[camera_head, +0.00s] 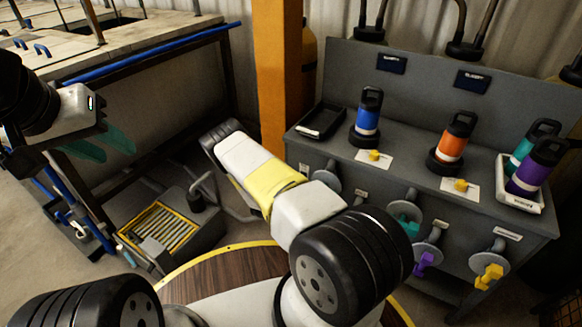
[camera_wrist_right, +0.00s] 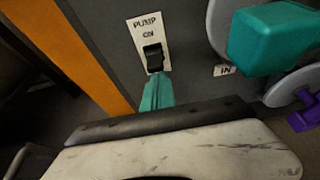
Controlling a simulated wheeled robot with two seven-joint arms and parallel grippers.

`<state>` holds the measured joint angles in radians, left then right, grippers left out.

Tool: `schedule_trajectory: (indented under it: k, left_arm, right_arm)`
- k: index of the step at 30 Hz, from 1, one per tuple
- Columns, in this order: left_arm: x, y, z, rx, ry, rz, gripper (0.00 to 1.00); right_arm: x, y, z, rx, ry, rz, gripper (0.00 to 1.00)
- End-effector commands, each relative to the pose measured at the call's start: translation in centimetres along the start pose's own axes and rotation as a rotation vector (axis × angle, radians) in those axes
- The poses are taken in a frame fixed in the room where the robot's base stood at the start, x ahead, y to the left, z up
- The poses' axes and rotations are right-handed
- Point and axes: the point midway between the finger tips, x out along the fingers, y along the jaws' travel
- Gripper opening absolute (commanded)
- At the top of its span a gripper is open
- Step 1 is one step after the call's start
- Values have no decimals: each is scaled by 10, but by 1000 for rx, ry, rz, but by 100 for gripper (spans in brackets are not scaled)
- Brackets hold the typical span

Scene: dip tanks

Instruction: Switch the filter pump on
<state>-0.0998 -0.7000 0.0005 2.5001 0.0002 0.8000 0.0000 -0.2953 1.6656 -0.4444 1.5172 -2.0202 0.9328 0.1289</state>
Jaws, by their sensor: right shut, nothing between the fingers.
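The pump switch (camera_wrist_right: 153,58) is a black rocker on a white plate marked PUMP ON, on the grey cabinet front in the right wrist view. My right gripper (camera_wrist_right: 157,80) is shut and empty, its teal fingertips right at the lower edge of the rocker. I cannot tell whether they touch it, or which way the rocker is tipped. In the head view my right arm hides the switch and the right fingers. My left gripper (camera_head: 103,146) is open and empty at the left of the head view, far from the cabinet.
A teal valve handle (camera_wrist_right: 275,38) sticks out right of the switch, with a purple handle (camera_wrist_right: 305,110) beyond. An orange post (camera_head: 279,80) stands by the cabinet's left side. Coloured bottles, such as a blue one (camera_head: 369,115), stand on the cabinet (camera_head: 415,150). A yellow-edged grate (camera_head: 160,228) lies at lower left.

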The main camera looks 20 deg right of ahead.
Motion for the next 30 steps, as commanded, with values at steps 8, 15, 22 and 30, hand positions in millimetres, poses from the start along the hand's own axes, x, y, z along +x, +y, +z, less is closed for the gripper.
schedule_trajectory:
  k: [8, 15, 22, 30]
  left_arm:
    - [0, 0, 0, 0, 0, 0, 36]
    - [0, 0, 0, 0, 0, 0, 36]
    - [0, 0, 0, 0, 0, 0, 36]
    - [0, 0, 0, 0, 0, 0, 36]
  right_arm:
    - [-5, 2, 6, 1, 112, 0, 0]
    - [-6, 2, 10, 1, 111, 0, 0]
    - [-10, 3, 20, 2, 111, 0, 0]
    - [-11, 2, 21, 1, 111, 0, 0]
